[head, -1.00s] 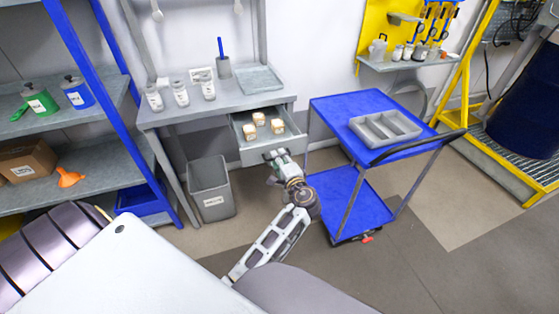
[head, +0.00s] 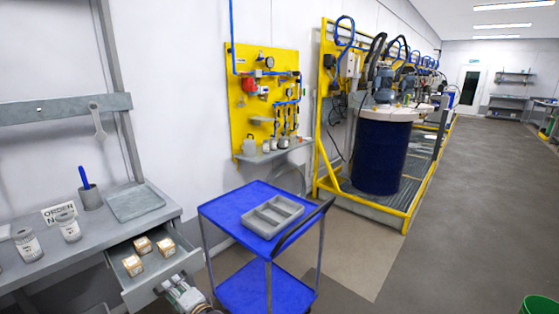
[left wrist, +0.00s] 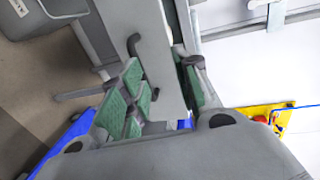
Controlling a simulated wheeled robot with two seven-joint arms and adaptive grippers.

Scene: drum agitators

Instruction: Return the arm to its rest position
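My left gripper (head: 176,284) is low in the head view, at the front of the open drawer (head: 186,262). In the left wrist view its green-padded fingers (left wrist: 168,98) are spread apart, one on each side of a grey panel with a dark bracket-like handle (left wrist: 135,44). The panel appears to be the drawer front. I cannot tell whether the pads touch it. Most of my left arm is below the head view's edge. My right gripper is not in view.
The drawer holds several small labelled containers (head: 143,245). A blue cart (head: 221,207) with a grey divided tray (head: 262,226) stands just right of the drawer. The grey workbench (head: 96,236) is at left. Open floor (head: 445,220) lies to the right.

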